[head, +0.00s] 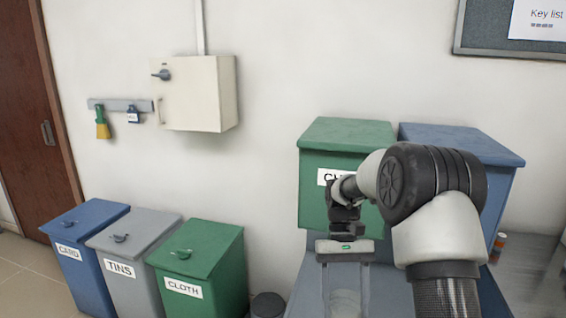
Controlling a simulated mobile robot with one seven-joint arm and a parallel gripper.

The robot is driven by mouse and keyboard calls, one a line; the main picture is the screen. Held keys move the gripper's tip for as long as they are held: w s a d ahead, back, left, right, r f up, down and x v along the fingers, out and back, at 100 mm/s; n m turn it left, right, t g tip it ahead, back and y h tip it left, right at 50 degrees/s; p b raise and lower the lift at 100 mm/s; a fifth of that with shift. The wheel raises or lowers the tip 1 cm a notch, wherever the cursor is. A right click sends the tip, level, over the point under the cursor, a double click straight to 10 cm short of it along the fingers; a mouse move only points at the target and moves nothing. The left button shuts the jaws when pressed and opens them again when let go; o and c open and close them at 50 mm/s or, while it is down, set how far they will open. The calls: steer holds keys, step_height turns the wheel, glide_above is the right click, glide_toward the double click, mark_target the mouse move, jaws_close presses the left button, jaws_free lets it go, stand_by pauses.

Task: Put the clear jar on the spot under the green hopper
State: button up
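The green hopper (312,203) stands against the wall at the right of the head view, with a white label partly hidden by my arm. My gripper (346,307) points down in front of it, with two pale fingers spread apart. A faint, rounded, see-through shape, likely the clear jar (346,301), shows between the fingers at the bottom edge. The picture cuts off the fingertips and the lower part of this shape. I cannot tell whether the fingers touch it. The spot under the hopper cannot be made out.
A blue hopper (460,143) stands right of the green one, partly behind my arm. Blue (83,260), grey (135,270) and green (205,262) bins line the wall at left. A white wall cabinet (195,93) hangs above. A small striped container (498,245) stands at right.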

mark_target(348, 316)
steer(key=r+p, duration=0.2)
steer(key=p, duration=0.1)
steer(key=s+r+p, duration=0.1)
steer(key=p, duration=0.2)
steer(key=shift+r, duration=0.35)
steer(key=shift+s+p, duration=0.3)
steer(key=shift+p, duration=0.45)
steer(key=shift+d, duration=0.15)
